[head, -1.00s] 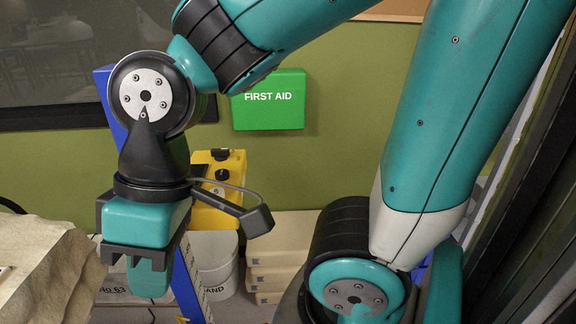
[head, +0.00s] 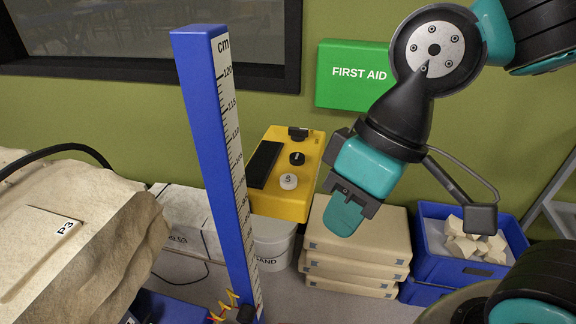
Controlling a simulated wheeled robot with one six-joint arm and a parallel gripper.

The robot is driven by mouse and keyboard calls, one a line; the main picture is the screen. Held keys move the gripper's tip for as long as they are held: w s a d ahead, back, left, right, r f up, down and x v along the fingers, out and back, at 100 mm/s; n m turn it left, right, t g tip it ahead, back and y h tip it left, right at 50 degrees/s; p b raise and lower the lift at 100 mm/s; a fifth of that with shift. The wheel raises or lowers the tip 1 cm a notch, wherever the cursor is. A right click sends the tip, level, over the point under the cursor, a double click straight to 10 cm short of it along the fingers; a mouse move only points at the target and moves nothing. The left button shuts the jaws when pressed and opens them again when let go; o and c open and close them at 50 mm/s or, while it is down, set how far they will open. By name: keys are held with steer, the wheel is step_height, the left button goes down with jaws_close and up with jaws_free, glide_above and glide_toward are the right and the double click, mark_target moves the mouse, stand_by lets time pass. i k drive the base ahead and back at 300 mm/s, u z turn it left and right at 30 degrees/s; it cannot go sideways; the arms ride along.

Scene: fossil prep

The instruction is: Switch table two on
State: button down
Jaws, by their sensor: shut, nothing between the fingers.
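A yellow control box (head: 272,203) stands in the middle of the head view. Its sloping top carries a black panel (head: 264,164), a black knob (head: 297,158), a white knob (head: 288,181) and a small dark part (head: 298,132) at its upper edge. No label on it is readable, so I cannot tell whether it belongs to table two. My gripper (head: 343,217) is shut and empty, pointing down just right of the box. I see a narrow gap between them in the picture, but cannot judge the depth.
A tall blue post with a cm scale (head: 200,110) rises left of the box. A pale fossil block marked P3 (head: 90,245) fills the left. Behind are a sand bucket (head: 272,246), stacked beige slabs (head: 355,262), a blue crate (head: 440,262) and a green first aid box (head: 350,95).

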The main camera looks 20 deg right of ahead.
mark_target(298, 134)
steer(key=u, duration=0.55)
steer(key=k, duration=1.25)
steer(key=z, duration=0.1)
steer(key=i, duration=0.55)
steer(key=z, duration=0.65)
steer(key=i, duration=1)
steer(key=u, duration=0.3)
